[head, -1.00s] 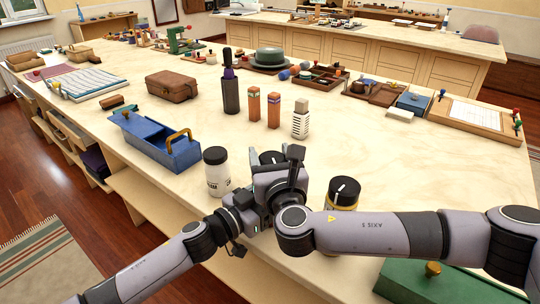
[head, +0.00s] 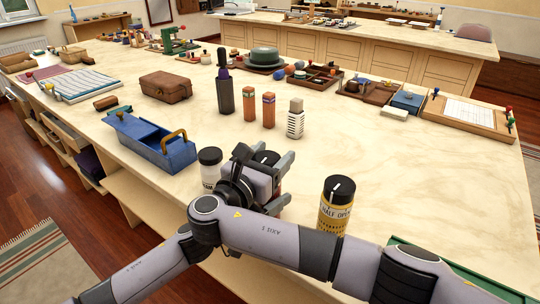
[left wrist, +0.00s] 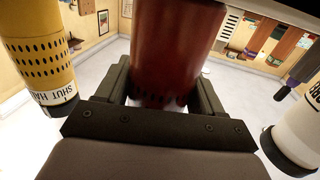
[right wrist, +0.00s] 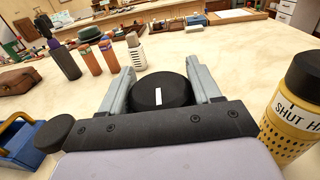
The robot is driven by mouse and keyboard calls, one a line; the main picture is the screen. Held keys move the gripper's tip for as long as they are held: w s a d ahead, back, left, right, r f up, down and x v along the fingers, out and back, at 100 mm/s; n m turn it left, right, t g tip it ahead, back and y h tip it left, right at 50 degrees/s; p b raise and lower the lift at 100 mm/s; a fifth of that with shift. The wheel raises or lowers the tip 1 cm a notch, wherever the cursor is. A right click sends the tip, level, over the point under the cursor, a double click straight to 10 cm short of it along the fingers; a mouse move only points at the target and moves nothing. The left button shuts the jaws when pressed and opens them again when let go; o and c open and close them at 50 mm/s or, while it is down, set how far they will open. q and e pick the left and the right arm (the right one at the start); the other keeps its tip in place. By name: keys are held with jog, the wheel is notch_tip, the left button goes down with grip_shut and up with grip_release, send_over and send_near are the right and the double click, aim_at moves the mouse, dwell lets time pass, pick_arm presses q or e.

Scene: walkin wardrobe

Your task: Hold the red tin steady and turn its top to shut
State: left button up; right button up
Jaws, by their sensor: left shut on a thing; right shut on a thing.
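The red tin (left wrist: 175,45) stands between the fingers of my left gripper (left wrist: 165,88), which is shut on its body in the left wrist view. Its black top (right wrist: 160,90) has a white line and sits between the fingers of my right gripper (right wrist: 162,76), which is shut on it from either side. In the head view my right gripper (head: 265,163) covers most of the tin; part of the black top (head: 266,157) shows. My left gripper is hidden there behind the right arm.
A yellow tin (head: 334,210) with a black top stands to the right. A white tin (head: 210,172) stands close on the left. A blue open box (head: 150,143) and several bottles, including a striped one (head: 295,120), stand farther back. The tabletop to the right is mostly clear.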

aim_at(272, 153)
jog(key=shift+d+m+h, duration=0.1)
jog(key=shift+m+h, duration=0.2)
jog(key=shift+h, duration=0.1)
jog(key=o, duration=1)
jog(key=shift+r, duration=0.1)
notch_tip(272, 153, up, 10)
jog(key=shift+f, duration=0.1)
